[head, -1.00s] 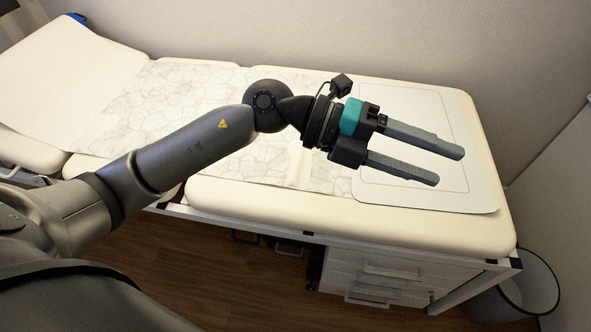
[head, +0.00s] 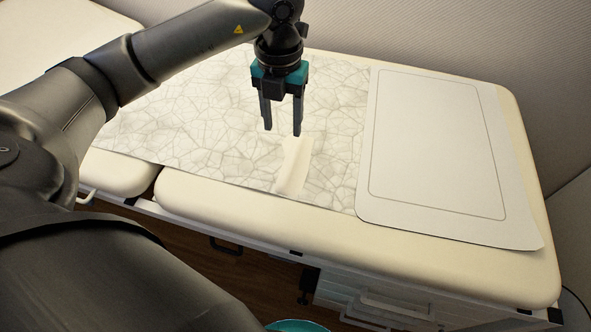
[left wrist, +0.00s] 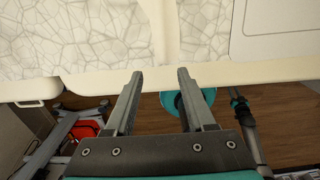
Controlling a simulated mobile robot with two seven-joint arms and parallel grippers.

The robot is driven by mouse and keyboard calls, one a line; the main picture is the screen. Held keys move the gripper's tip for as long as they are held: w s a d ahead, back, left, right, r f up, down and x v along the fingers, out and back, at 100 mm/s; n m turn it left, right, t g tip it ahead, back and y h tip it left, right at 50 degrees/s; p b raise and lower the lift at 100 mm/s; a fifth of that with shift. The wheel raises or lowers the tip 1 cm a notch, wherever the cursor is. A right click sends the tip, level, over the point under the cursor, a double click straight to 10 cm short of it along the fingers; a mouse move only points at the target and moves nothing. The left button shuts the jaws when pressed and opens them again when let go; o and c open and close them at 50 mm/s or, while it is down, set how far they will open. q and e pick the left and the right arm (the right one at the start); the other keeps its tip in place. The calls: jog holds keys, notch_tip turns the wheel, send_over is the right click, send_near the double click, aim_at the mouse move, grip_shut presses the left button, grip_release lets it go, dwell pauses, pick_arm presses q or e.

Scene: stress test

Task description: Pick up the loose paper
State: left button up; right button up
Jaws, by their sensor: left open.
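A small pale strip of paper (head: 294,166) lies on the patterned sheet (head: 200,125) that covers the middle of the padded couch. In the left wrist view the strip (left wrist: 165,32) shows at the top, ahead of the fingers. My left gripper (head: 283,131) is open and empty. In the head view its fingers point down, with the tips just above the strip's far end in the picture. Whether they touch it I cannot tell. My right gripper is not seen in the head view.
A large white sheet with a printed outline (head: 440,150) lies to the right on the couch (head: 470,262). A wall stands behind. Below the front edge are white drawers (head: 385,305) and wood floor. In the left wrist view a red object (left wrist: 85,130) shows low at left.

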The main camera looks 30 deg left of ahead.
pick_arm(q)
jog(key=b, duration=0.3)
send_over(287, 172)
jog(key=f, duration=0.9)
jog(key=shift+s, duration=0.25)
jog(key=shift+w+f+b, duration=0.1)
jog(key=shift+f+b, duration=0.5)
jog(key=shift+f, duration=1.1)
jog(key=shift+w+f+b, duration=0.1)
jog(key=shift+f+b, duration=0.5)
jog(key=shift+f, duration=0.95)
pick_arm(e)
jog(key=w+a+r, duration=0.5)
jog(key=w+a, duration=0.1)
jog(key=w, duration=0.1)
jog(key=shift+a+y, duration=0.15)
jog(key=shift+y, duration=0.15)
pick_arm(q)
jog(key=shift+c, duration=0.2)
grip_shut()
